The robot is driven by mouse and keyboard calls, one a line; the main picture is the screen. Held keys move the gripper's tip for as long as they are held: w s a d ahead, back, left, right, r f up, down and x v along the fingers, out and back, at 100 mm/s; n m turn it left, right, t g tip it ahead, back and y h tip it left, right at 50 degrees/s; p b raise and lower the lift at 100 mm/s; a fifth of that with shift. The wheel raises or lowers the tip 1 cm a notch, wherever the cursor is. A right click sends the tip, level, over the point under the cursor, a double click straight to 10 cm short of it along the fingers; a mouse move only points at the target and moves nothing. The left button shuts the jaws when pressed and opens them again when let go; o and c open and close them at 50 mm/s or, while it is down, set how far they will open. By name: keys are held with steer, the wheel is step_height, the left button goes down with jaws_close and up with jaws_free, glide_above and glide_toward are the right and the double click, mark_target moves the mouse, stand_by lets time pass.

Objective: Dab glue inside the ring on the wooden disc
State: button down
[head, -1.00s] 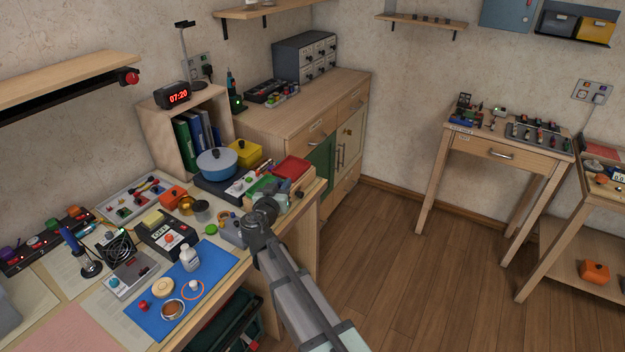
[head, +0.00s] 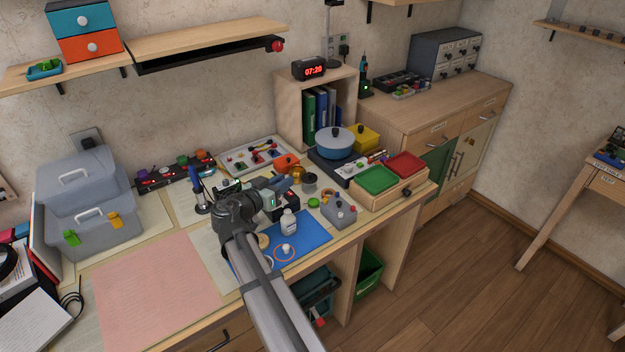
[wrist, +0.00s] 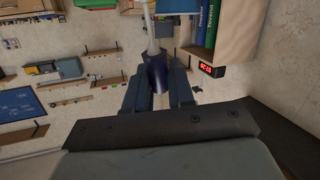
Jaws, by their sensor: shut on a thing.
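My gripper (head: 281,187) is above the worktable, pointing toward the back wall. In the wrist view my gripper (wrist: 157,88) is shut on a dark blue thing with a pale stem (wrist: 156,70); I cannot tell exactly what it is. A pale wooden disc (head: 263,241) lies on the blue mat (head: 313,229), partly hidden by my arm. I cannot make out a ring on it. An orange ring (head: 276,258) lies on the mat around or beside a small white piece (head: 286,248). A white bottle (head: 289,223) stands upright on the mat.
A blue-handled tool (head: 196,183) stands in a holder left of my gripper. A grey box (head: 338,212) and green and red trays (head: 378,180) are to the right. A grey toolbox (head: 90,215) is at left. The pink sheet (head: 150,290) is clear.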

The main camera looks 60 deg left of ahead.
steer(key=shift+m+h, duration=0.4)
steer(key=shift+h, duration=0.3)
steer(key=shift+s+d+f, duration=0.25)
steer(key=shift+s+f, duration=0.75)
steer(key=shift+s, duration=0.55)
steer(key=shift+s+d+f, duration=0.2)
steer(key=shift+s+f, duration=0.85)
steer(key=shift+s, duration=0.45)
steer(key=shift+s+d+f, duration=0.25)
steer(key=shift+s+f, duration=0.75)
steer(key=shift+s, duration=0.55)
steer(key=shift+f, duration=0.55)
step_height(320, 180, up, 5)
stand_by(0.3)
